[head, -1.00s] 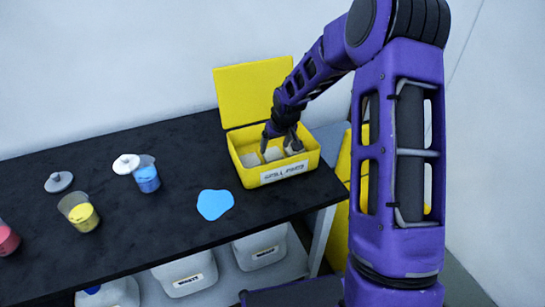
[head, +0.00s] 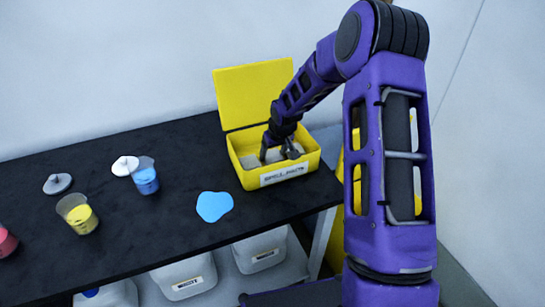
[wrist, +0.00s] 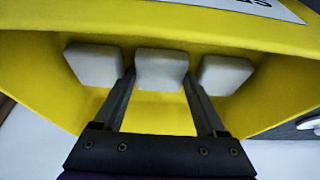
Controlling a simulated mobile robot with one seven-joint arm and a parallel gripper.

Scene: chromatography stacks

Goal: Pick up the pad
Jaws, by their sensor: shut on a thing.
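My gripper (head: 278,153) reaches down into an open yellow spill box (head: 249,176) on the black bench. In the wrist view, three pale grey pads lie in a row in the box. The middle pad (wrist: 161,69) sits between my two fingers, and my gripper (wrist: 160,82) is shut on it. The left pad (wrist: 95,64) and the right pad (wrist: 224,75) lie just outside the fingers. In the head view the fingers and box walls partly hide the pads. A blue spill (head: 214,206) lies flat on the bench, left of the box.
The yellow lid (head: 257,92) stands raised behind the box. Beakers with blue (head: 146,178), yellow (head: 80,215) and red (head: 5,240) liquid stand to the left, with loose lids (head: 57,183) behind. White waste containers (head: 183,279) are below the bench.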

